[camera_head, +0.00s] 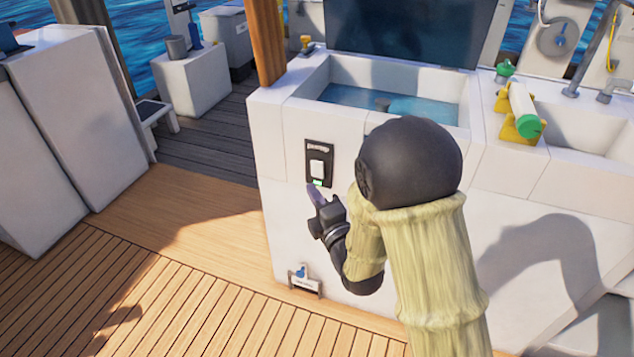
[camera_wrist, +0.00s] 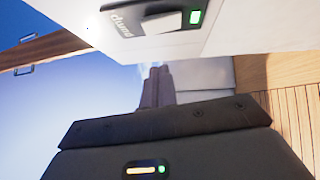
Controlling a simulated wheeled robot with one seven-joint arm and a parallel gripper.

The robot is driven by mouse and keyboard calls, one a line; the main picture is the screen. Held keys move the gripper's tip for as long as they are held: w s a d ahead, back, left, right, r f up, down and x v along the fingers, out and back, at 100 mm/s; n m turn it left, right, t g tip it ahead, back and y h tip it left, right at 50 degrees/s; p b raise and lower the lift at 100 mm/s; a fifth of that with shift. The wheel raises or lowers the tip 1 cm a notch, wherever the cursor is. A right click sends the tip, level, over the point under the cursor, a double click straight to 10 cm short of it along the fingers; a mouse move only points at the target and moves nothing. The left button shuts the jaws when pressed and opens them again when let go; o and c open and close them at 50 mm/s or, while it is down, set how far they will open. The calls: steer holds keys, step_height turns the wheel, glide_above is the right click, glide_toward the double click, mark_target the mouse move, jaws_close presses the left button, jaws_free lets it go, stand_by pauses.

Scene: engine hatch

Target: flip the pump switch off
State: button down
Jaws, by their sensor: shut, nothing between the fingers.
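The pump switch (camera_head: 317,168) is a white rocker in a black plate on the front of the white counter. A small green light shows at its lower end. In the wrist view the switch (camera_wrist: 162,22) is at the top, with "pump" lettering and a lit green light (camera_wrist: 196,17). My gripper (camera_head: 314,192) is shut and empty, its tip just below the switch plate. In the wrist view the gripper fingers (camera_wrist: 155,88) stand up beside the panel, with a gap to the switch. Whether the tip touches the panel cannot be told.
An open hatch (camera_head: 390,92) with water inside is set in the counter above the switch. A small bracket with a blue part (camera_head: 303,278) sits low on the same wall. A green-and-white cylinder (camera_head: 521,108) lies on the counter at right. The wooden deck (camera_head: 180,290) at left is clear.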

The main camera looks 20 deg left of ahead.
mark_target(317, 177)
steer(key=w, duration=0.1)
steer(key=w+b, duration=0.1)
steer(key=w, duration=0.1)
steer(key=w+a, duration=0.1)
steer(key=w, duration=0.1)
steer(key=shift+w+r+b, duration=0.2)
steer(key=shift+r+b, duration=0.1)
steer(key=shift+w+r, duration=0.1)
steer(key=shift+a+r+p, duration=0.1)
steer(key=shift+a+p, duration=0.05)
steer(key=shift+p, duration=0.2)
